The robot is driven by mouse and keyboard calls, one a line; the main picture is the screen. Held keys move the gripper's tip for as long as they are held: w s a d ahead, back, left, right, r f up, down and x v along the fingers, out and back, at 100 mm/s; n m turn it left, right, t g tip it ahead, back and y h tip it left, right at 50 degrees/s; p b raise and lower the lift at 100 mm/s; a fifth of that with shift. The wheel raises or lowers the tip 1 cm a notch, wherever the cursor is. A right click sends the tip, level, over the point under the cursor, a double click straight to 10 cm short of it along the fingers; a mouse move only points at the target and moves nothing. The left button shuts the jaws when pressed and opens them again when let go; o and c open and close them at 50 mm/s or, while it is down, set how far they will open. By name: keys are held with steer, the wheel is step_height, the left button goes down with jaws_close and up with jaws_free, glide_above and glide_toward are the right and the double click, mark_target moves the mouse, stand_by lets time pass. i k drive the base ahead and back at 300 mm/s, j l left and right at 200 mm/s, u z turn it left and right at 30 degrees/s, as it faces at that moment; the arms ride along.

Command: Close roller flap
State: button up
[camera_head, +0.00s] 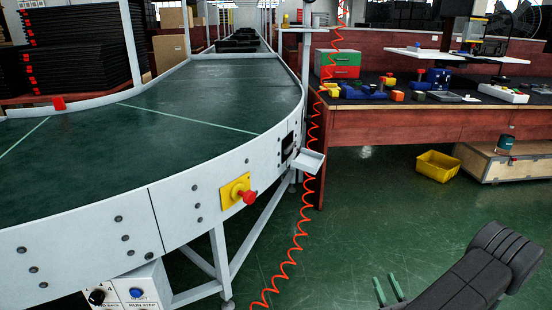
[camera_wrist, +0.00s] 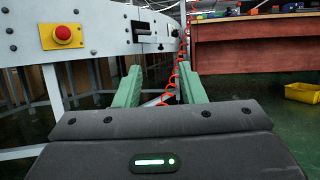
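The roller flap (camera_head: 309,161) is a small pale plate on the outer side of the curved conveyor (camera_head: 200,180). It sticks out from the side wall, beside a dark opening (camera_head: 287,147). In the wrist view the dark opening (camera_wrist: 141,31) is at the top, above the gap between my fingers; the flap is hard to make out there. My gripper (camera_head: 387,288) is at the lower right of the head view, well apart from the flap. Its two green fingers are spread and empty in the wrist view (camera_wrist: 160,80).
A red emergency button on a yellow plate (camera_head: 237,191) is on the conveyor wall, left of the flap. A coiled orange hose (camera_head: 304,215) hangs close beside the flap. A wooden workbench (camera_head: 420,122) stands right, with a yellow bin (camera_head: 437,166) on the floor. Green floor between is clear.

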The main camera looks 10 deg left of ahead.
mark_target(309, 161)
steer(key=i+l+u, duration=0.7)
steer(key=l+u, duration=0.2)
steer(key=l, duration=0.2)
steer(key=i+l+u, duration=0.25)
steer(key=l+u, duration=0.2)
steer(key=l, duration=0.25)
steer(key=l+u, duration=0.25)
steer(key=l, duration=0.15)
steer(key=j, duration=0.25)
